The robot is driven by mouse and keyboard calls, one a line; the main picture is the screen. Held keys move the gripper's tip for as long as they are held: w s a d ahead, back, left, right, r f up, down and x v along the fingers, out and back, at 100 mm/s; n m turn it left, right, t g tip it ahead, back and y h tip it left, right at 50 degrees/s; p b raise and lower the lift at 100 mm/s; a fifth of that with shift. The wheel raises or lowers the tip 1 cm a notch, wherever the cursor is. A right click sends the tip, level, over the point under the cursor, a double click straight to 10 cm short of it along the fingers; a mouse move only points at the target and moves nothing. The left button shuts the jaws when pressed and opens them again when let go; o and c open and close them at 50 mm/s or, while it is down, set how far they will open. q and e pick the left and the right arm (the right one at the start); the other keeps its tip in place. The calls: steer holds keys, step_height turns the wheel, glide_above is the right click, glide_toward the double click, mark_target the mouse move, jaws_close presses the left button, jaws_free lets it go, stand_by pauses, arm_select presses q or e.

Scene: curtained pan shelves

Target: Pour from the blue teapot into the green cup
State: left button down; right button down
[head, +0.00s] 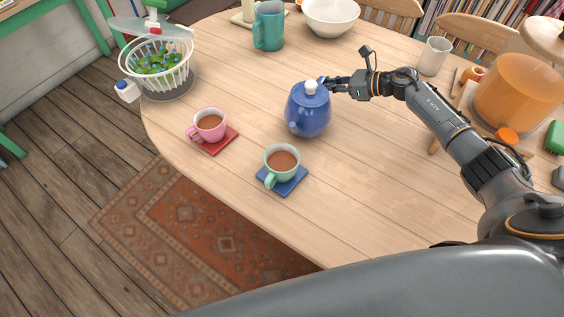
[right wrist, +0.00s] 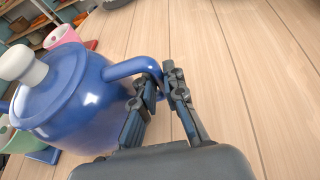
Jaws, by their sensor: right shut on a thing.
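The blue teapot (head: 308,112) with a white lid knob is near the middle of the table. My right gripper (head: 328,84) reaches it from the right and is shut on its handle. In the right wrist view, the fingers (right wrist: 162,88) close around the handle of the teapot (right wrist: 75,95). The teapot looks about upright; I cannot tell whether its base touches the table. The green cup (head: 270,167) stands on a blue coaster (head: 292,184), below and left of the teapot, apart from it. Brown liquid shows in the cup. My left gripper is not in view.
A pink cup (head: 208,122) with brown liquid stands on a red coaster (head: 225,142). A salad spinner (head: 187,66), teal mug (head: 270,28), white bowl (head: 331,18) and white cup (head: 435,57) stand farther out. An orange container (head: 518,90) is at right. The table's lower middle is clear.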

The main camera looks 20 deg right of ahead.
steer(key=shift+r, duration=0.55)
steer(key=shift+r+p, duration=0.65)
steer(key=shift+r, duration=0.7)
